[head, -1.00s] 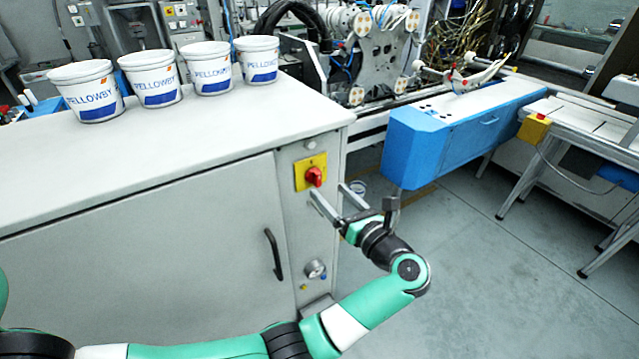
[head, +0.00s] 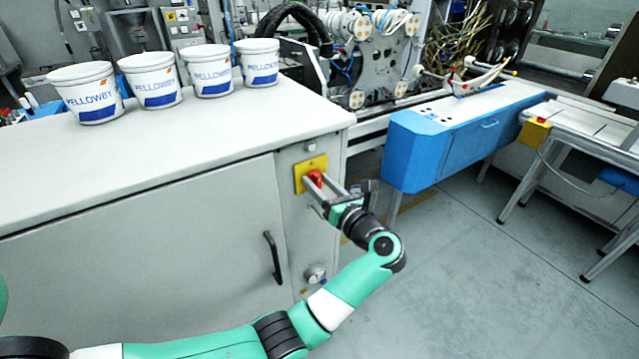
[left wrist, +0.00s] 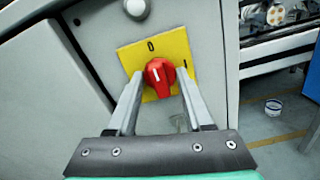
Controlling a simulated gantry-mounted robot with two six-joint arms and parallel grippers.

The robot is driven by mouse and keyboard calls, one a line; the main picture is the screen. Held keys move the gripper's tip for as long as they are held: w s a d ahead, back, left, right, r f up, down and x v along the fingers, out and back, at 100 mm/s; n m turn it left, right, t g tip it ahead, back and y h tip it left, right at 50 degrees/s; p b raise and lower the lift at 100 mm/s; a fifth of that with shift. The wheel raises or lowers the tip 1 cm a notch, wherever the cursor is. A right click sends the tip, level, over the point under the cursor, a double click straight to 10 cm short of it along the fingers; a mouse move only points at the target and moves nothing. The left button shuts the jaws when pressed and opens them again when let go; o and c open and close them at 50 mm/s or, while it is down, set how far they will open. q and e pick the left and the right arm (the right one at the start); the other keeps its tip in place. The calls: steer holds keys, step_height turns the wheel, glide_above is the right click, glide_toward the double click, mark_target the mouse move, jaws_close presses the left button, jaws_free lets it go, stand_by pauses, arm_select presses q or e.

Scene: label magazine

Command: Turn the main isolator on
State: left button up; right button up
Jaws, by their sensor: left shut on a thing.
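The main isolator is a red rotary knob (left wrist: 160,74) on a yellow plate (left wrist: 137,57) on the grey cabinet's narrow end panel. The plate also shows in the head view (head: 301,172), with the red knob (head: 315,177) partly hidden by the fingers. In the left wrist view, a "0" is at the plate's top and an "I" mark at its right. The knob's white line stands nearly upright, towards the "0". My left gripper (head: 316,183) is shut on the knob, one finger on each side. My right gripper is out of view.
A round grey button (left wrist: 136,8) sits above the plate. The cabinet door has a black handle (head: 273,257), and a round lock or gauge (head: 315,272) is low on the panel. Several white buckets stand on top. A blue machine box (head: 440,150) is to the right, with open floor before it.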

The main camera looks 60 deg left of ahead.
arm_select(q)
jaws_close()
steer(key=m+p, duration=0.1)
steer(key=p, duration=0.1)
steer(key=m+p, duration=0.1)
steer(key=m, duration=0.1)
steer(key=shift+r+m+p, duration=0.25)
steer(key=shift+m+p, duration=0.05)
steer(key=shift+p, duration=0.1)
steer(key=m+p, duration=0.3)
steer(key=m, duration=0.1)
steer(key=shift+m+p, duration=0.3)
steer(key=m+p, duration=0.3)
steer(key=m, duration=0.2)
steer(key=shift+f+m+p, duration=0.2)
steer(key=shift+m+p, duration=1)
steer(key=shift+m, duration=1.2)
